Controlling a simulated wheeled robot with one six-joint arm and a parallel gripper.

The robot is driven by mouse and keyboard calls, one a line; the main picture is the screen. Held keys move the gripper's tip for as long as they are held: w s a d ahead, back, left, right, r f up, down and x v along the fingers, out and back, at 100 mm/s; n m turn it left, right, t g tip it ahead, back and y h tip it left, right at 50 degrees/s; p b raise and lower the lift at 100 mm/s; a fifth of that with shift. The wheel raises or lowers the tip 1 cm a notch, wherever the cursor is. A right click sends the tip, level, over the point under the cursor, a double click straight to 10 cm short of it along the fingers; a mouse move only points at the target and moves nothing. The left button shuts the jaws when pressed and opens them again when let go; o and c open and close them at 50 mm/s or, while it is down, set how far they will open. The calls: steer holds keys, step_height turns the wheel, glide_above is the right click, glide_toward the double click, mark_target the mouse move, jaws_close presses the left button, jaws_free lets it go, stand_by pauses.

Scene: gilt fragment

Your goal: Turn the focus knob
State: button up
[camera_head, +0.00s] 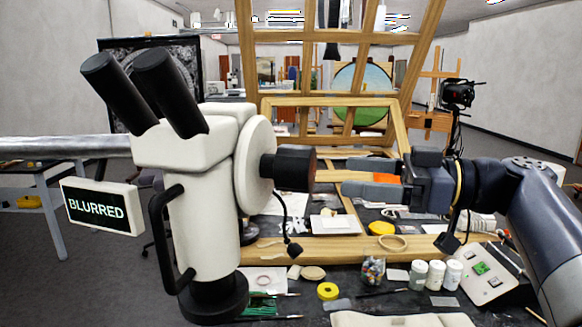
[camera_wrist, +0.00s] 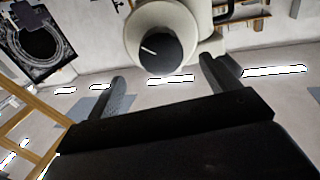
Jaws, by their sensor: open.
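A white microscope (camera_head: 187,205) with two black eyepieces stands at the left in the head view. A small sign (camera_head: 103,207) on its left side reads "BLURRED". The black focus knob (camera_head: 295,169) sticks out to the right from a round white disc on the microscope. In the wrist view the knob (camera_wrist: 160,54) shows end-on with a white line pointing to its upper left. My gripper (camera_head: 355,180) is to the right of the knob and points at it.
The dark table below holds white jars (camera_head: 435,275), a yellow tape roll (camera_head: 327,291), a bead jar (camera_head: 372,270) and small tools. A wooden frame (camera_head: 330,105) stands behind my gripper. A control box (camera_head: 488,272) sits at the right under my arm.

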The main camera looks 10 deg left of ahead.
mark_target(313, 171)
steer(key=a+p, duration=0.2)
steer(key=a, duration=0.7)
steer(key=shift+w+r, duration=0.1)
steer(key=shift+a+p, duration=0.4)
steer(key=shift+a, duration=0.35)
steer(key=shift+c, duration=0.5)
steer(key=c, duration=0.9)
steer(key=shift+f+m+b, duration=0.2)
steer(key=shift+m+b, duration=0.45)
steer(key=shift+m, duration=0.25)
steer(key=shift+r+m+b, duration=0.1)
steer(key=shift+m+b, duration=0.4)
steer(key=shift+m, duration=1.4)
